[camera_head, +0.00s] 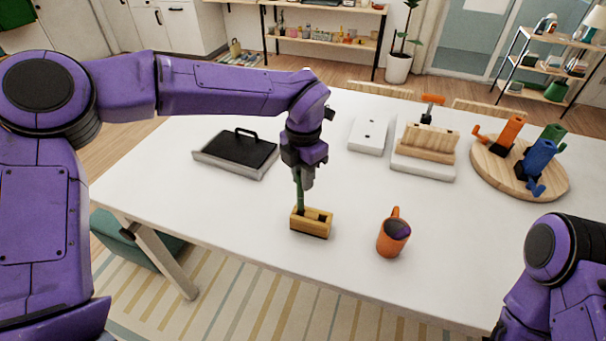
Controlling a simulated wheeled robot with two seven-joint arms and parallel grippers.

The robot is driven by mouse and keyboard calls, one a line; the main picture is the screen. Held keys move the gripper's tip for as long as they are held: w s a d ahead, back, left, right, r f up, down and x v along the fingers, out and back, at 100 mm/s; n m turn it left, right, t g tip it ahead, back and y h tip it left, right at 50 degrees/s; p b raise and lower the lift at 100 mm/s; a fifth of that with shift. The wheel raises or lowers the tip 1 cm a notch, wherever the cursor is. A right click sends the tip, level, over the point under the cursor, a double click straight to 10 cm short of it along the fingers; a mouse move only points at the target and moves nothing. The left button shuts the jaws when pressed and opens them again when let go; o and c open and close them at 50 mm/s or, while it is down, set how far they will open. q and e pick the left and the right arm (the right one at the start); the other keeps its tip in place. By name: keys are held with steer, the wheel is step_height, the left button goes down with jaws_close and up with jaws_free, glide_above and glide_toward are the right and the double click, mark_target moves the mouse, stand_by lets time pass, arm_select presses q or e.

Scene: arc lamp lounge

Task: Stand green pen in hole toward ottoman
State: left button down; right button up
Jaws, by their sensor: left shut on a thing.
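The green pen (300,196) is upright in my left gripper (305,182), which is shut around its upper part. The wooden pen block (312,229) stands near the table's front edge. The pen's lower end is at the block's left hole, on the side toward the teal ottoman (140,240). I cannot tell how deep the tip sits. A dark hole (322,218) shows empty at the block's right. My right arm is at the lower right, and its gripper is out of view.
An orange mug (393,236) stands right of the block on the white table (250,205). A black-topped tray (236,152) lies behind left.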

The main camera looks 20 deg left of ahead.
mark_target(303, 193)
arm_select(q)
steer(key=shift+p, duration=0.6)
stand_by(0.8)
steer(key=shift+f+b, duration=1.8)
steer(key=shift+f, duration=1.15)
steer(key=c, duration=0.9)
jaws_free()
steer(key=shift+c, duration=0.2)
steer(key=shift+r, duration=0.15)
steer(key=shift+r, duration=0.4)
step_height(303, 193, up, 10)
steer(key=shift+f+b, duration=0.2)
steer(key=shift+b, duration=0.7)
